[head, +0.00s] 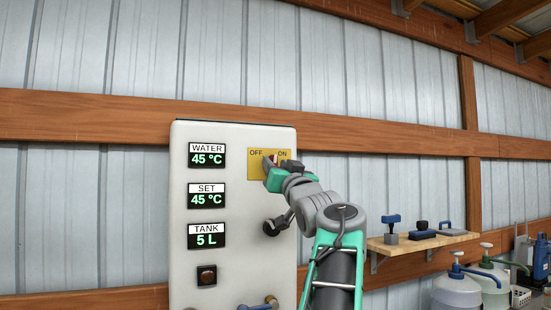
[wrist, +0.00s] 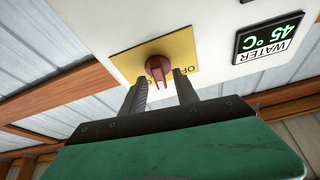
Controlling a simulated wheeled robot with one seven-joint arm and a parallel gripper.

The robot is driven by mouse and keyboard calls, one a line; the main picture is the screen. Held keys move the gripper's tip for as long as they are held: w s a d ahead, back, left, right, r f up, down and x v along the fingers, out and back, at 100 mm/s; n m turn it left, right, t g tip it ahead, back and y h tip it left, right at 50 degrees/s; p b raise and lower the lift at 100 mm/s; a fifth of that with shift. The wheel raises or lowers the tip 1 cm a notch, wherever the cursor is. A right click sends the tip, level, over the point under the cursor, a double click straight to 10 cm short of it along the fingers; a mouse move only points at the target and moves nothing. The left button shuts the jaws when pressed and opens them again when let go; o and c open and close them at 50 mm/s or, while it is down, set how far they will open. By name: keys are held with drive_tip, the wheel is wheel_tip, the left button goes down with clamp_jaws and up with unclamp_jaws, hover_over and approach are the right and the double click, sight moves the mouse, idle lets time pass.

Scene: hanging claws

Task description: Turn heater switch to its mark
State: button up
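The heater (head: 240,200) is a white wall panel with a yellow switch plate (head: 255,168) marked OFF at left and ON at right. Its red switch knob (wrist: 158,68) stands on the yellow plate in the wrist view, where the picture is turned and the fingers partly cover the lettering. My gripper (wrist: 160,80) is open, with one finger on each side of the knob's near end and visible gaps between. In the head view my gripper (head: 277,163) covers most of the knob; only a sliver of red shows. Which mark the knob points at is unclear.
WATER (head: 207,155) and SET displays read 45 °C, and the TANK display reads 5 L. A dark button (head: 207,275) sits below them. A wooden shelf (head: 425,241) with blue-handled tools and white jugs (head: 457,288) stand to the right.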

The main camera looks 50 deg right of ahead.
drive_tip(key=shift+w+d+r, duration=0.1)
drive_tip(key=shift+w+r, duration=0.05)
drive_tip(key=shift+w, duration=0.05)
drive_tip(key=shift+c, duration=0.4)
clamp_jaws()
